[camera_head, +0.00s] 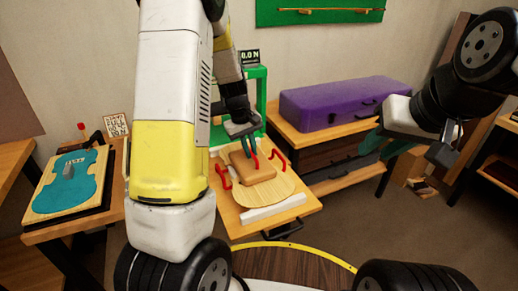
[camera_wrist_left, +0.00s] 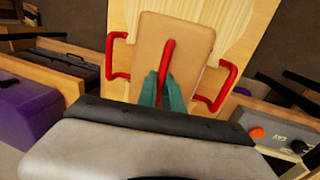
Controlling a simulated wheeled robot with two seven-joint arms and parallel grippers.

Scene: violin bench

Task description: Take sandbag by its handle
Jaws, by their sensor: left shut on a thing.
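The sandbag (camera_head: 255,172) is a tan, flat, rounded block. It lies on a pale wooden violin plate (camera_head: 278,187) on the middle bench; it also shows in the left wrist view (camera_wrist_left: 193,48). Its red handle (camera_wrist_left: 168,58) stands up from its middle. My left gripper (camera_head: 250,150) is above the bag, its teal fingers shut on this handle. In the left wrist view the fingertips (camera_wrist_left: 163,88) meet around the handle's near part. My right gripper (camera_head: 386,146) is at the right, away from the bag; its finger gap is unclear.
Red brackets (camera_head: 278,160) stand on both sides of the bag. A green stand (camera_head: 258,88) with a display rises behind. A purple case (camera_head: 335,103) lies on a cabinet to the right. A teal violin-shaped piece (camera_head: 68,182) lies on the left table.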

